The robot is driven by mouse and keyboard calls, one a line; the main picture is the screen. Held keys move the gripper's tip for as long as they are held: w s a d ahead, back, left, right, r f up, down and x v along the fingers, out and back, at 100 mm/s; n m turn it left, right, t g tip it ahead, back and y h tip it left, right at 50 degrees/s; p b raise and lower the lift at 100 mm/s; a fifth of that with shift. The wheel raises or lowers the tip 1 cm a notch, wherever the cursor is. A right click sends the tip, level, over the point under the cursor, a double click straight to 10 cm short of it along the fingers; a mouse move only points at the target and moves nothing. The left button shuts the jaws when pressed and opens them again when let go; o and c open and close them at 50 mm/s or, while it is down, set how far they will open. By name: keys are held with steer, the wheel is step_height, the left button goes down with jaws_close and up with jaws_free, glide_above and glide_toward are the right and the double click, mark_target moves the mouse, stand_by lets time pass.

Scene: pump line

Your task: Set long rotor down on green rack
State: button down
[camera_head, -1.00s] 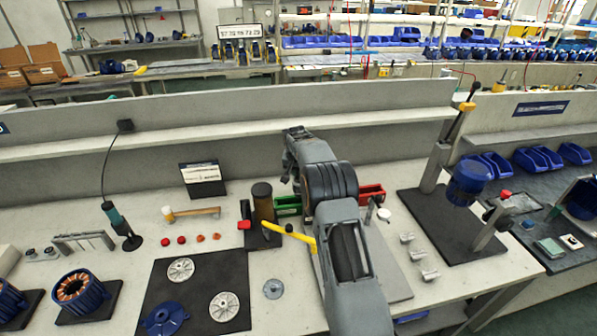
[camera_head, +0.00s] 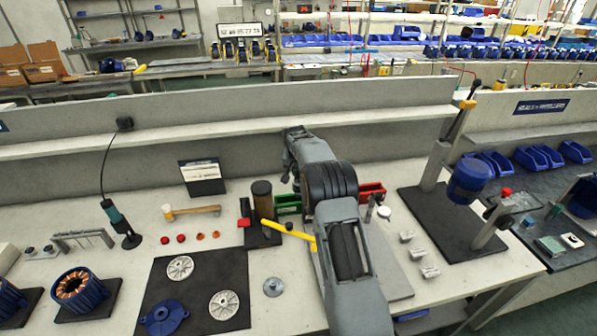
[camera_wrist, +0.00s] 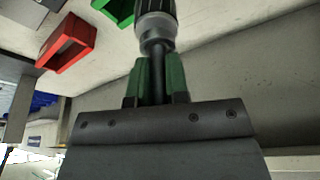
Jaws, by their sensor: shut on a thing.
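In the wrist view my gripper (camera_wrist: 158,82) is shut on the dark shaft of a rotor (camera_wrist: 156,12). The rotor's thick grey, ribbed body is cut off by the top edge of that view, so I cannot judge its full length. The green rack (camera_wrist: 116,8) is partly in view just left of the rotor and looks apart from it. In the head view the green rack (camera_head: 288,203) stands on the bench behind my arm, partly covered by it. My gripper and the rotor are hidden or not clear there.
A red rack (camera_head: 372,190) stands to the right of the green one; it also shows in the wrist view (camera_wrist: 68,42). A dark cylinder on a stand (camera_head: 262,206) and a yellow-handled tool (camera_head: 286,231) are close on the left. A press (camera_head: 466,190) stands to the right.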

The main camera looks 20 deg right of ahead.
mark_target(298, 179)
steer(key=shift+f+b, duration=0.85)
steer(key=shift+f, duration=0.35)
steer(key=shift+f+b, duration=0.45)
steer(key=shift+f, duration=0.2)
steer(key=c, duration=0.8)
jaws_free()
steer(key=shift+f, duration=0.15)
steer(key=shift+r+p, duration=1.95)
steer(key=shift+r, duration=1.15)
